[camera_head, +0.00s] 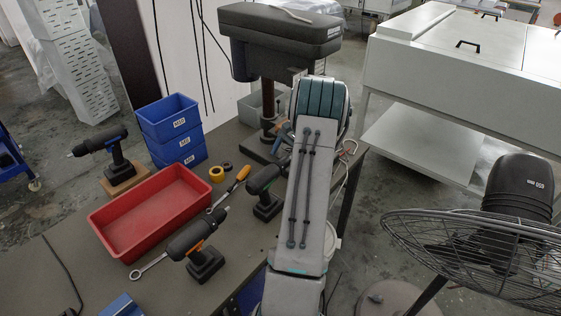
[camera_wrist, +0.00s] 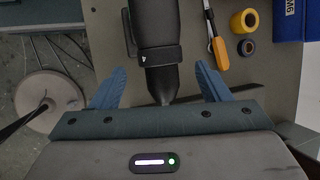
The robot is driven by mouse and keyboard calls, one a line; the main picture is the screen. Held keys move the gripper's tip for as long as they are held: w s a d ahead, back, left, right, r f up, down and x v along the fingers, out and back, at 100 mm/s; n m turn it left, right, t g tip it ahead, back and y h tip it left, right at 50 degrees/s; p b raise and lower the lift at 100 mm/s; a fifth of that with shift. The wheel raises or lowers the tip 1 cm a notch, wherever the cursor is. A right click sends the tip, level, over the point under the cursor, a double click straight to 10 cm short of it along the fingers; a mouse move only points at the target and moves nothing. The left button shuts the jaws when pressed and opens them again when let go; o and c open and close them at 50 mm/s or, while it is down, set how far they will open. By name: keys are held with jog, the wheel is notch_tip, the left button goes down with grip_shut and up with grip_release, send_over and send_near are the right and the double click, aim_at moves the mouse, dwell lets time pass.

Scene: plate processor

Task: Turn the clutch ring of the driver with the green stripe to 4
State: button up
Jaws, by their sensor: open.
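Three dark drivers stand on the table. The one beside my arm (camera_head: 264,181) seems to carry a little green, but my arm hides part of it. Another driver (camera_head: 197,243) has an orange stripe, and the one at the back left (camera_head: 103,146) has a blue mark. In the wrist view, a driver (camera_wrist: 152,25) points its nose toward my gripper (camera_wrist: 160,68). The fingers are open, with a gap on each side. The ring's numbers are not readable.
A drill press (camera_head: 280,30) stands behind my arm. A fan (camera_head: 480,250) stands at right.

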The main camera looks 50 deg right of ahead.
aim_at(281, 162)
jog(key=shift+p+x, duration=0.3)
jog(key=shift+x, duration=1.4)
jog(key=c, duration=1)
jog(key=shift+f+b, duration=0.15)
jog(key=shift+b, duration=0.25)
